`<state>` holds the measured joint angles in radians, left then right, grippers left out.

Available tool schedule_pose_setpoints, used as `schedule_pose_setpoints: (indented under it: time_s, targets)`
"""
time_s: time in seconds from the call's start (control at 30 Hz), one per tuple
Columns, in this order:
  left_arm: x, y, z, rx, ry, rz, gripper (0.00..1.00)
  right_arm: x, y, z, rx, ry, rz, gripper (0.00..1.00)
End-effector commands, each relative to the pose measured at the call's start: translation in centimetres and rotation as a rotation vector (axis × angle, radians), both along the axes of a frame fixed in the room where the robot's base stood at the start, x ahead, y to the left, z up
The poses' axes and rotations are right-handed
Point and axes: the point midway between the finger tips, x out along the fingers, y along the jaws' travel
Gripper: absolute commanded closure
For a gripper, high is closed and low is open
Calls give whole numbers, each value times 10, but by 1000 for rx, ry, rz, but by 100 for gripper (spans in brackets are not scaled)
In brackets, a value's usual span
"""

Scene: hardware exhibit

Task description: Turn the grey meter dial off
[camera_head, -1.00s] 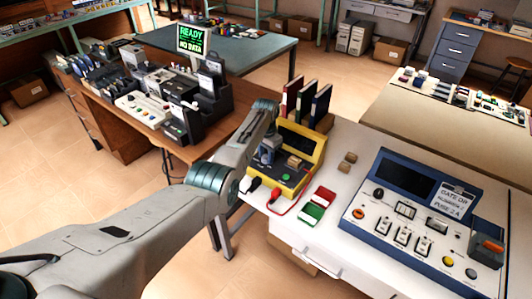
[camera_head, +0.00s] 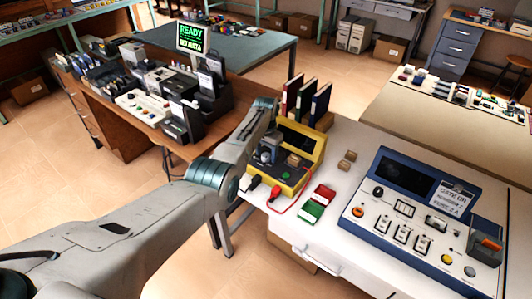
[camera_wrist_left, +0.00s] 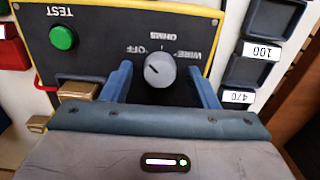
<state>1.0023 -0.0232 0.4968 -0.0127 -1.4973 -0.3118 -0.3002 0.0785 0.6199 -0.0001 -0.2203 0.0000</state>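The yellow meter (camera_head: 317,147) stands at the near-left corner of the white bench. In the left wrist view its black panel appears upside down, with the round grey dial (camera_wrist_left: 162,72) among the labels OFF, OHMS and WIRE. My left gripper (camera_head: 268,154) is down at the meter's panel. In the left wrist view its two blue fingers (camera_wrist_left: 161,82) stand apart on either side of the dial, with gaps visible. The dial is hidden in the head view. My right gripper is out of view.
A green button (camera_wrist_left: 63,38) marked TEST and a small brass block (camera_wrist_left: 78,90) sit near the fingers. Red and green boxes (camera_head: 313,210) lie right of the meter. A blue-framed console (camera_head: 412,222) stands farther right. Binders (camera_head: 304,100) stand behind the meter.

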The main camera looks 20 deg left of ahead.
Motion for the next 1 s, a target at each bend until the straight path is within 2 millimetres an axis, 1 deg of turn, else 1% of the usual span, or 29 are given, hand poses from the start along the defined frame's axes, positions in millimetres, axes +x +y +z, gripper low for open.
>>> schedule_pose_setpoints:
  time_s: [0.23,0.37,0.47,0.7,0.8,0.9,1.0]
  targets:
    - [0,0,0,0,1,-1,46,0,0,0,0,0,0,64]
    - [0,0,9,0,-1,-1,46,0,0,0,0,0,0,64]
    - [0,0,23,0,-2,-1,46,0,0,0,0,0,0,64]
    - [1,0,71,0,-4,-1,46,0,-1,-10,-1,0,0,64]
    - [0,0,88,0,-2,-1,46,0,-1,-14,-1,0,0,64]
    - [0,0,99,0,-1,-1,46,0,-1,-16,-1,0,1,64]
    - [0,0,105,0,0,-1,46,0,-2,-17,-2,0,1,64]
